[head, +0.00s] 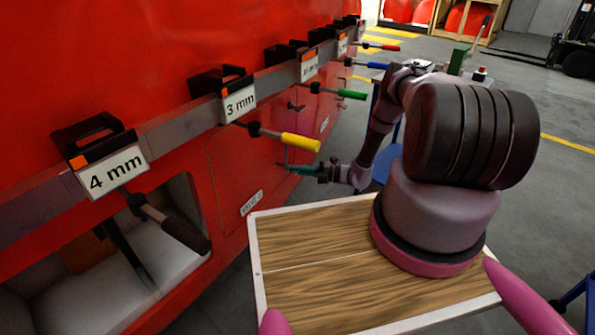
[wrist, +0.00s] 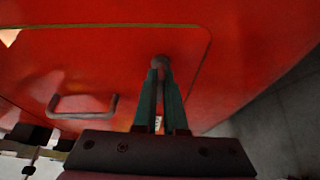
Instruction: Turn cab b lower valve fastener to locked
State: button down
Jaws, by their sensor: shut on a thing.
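My gripper (head: 290,168) reaches the red side of the cab, below the yellow-handled clamp. In the wrist view its two green fingers (wrist: 162,82) are closed on a small round dark fastener (wrist: 161,62) near the edge of a red hatch panel (wrist: 110,55). The fingertips hide part of the fastener, and its turn position cannot be told. The hatch panel also shows in the head view (head: 240,160), where the fastener is too small to make out.
A dark handle (wrist: 82,103) sticks out of the panel left of my fingers. Clamps with yellow (head: 300,142), green (head: 352,95) and black (head: 180,232) handles jut from the rail above. A white label (head: 251,203) sits low on the red side. Grey floor lies to the right.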

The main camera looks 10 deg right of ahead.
jog(key=shift+d, duration=0.1)
jog(key=c, duration=1)
grip_release()
jog(key=v, duration=1)
jog(key=shift+s+d, duration=0.1)
jog(key=shift+d, duration=0.25)
